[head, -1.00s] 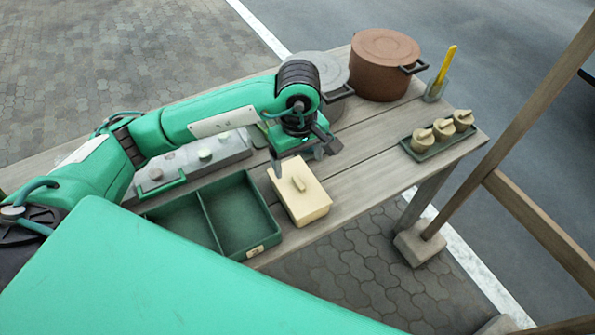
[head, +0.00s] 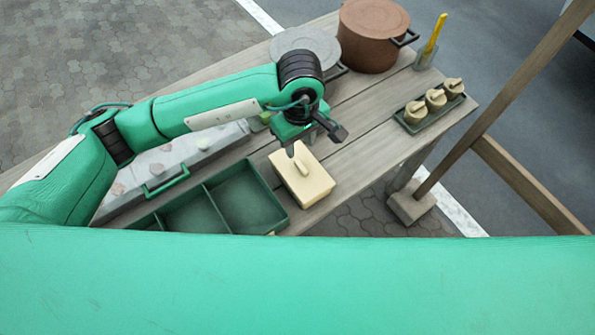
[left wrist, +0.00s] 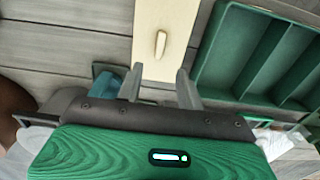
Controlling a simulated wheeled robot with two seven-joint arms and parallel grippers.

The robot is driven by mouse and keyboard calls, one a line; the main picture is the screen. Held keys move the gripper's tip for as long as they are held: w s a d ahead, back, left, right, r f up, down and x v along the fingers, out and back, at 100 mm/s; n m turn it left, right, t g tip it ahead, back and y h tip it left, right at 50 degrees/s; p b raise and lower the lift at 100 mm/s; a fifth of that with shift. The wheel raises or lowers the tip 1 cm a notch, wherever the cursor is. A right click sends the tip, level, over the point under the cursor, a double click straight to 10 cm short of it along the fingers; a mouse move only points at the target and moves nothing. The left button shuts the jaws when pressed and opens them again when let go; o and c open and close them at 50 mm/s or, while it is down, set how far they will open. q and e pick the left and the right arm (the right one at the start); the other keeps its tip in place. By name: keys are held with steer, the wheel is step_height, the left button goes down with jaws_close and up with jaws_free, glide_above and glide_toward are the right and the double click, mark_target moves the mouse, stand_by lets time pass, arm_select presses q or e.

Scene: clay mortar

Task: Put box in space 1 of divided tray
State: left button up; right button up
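The cream box (head: 302,181) with a small handle on its lid sits on the wooden table, just right of the green divided tray (head: 287,212). The tray has several compartments; the ones I can see into are empty. My green base body hides its near edge. My left gripper (head: 314,142) is open and empty above the far end of the box. In the left wrist view, the open fingers (left wrist: 158,86) point at the box (left wrist: 164,18), with its handle ahead between them. The tray (left wrist: 218,50) lies to the right there. My right gripper is not in view.
A grey tray with a green handle (head: 166,184) lies left behind the divided tray. A grey lidded pot (head: 310,45) and a brown pot (head: 372,38) stand behind. A small green tray (head: 436,115) with cream lidded jars and a yellow-handled tool (head: 434,35) are at right.

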mark_target(301, 166)
arm_select(q)
step_height(301, 166, down, 3)
steer(key=shift+r, duration=0.15)
steer(key=shift+s+f+p, duration=0.15)
steer(key=shift+f+p, duration=0.45)
step_height(301, 166, down, 3)
steer(key=shift+d+f+p, duration=0.1)
steer(key=shift+d+p, duration=0.05)
steer(key=shift+p, duration=0.5)
steer(key=shift+f, duration=0.4)
jaws_close()
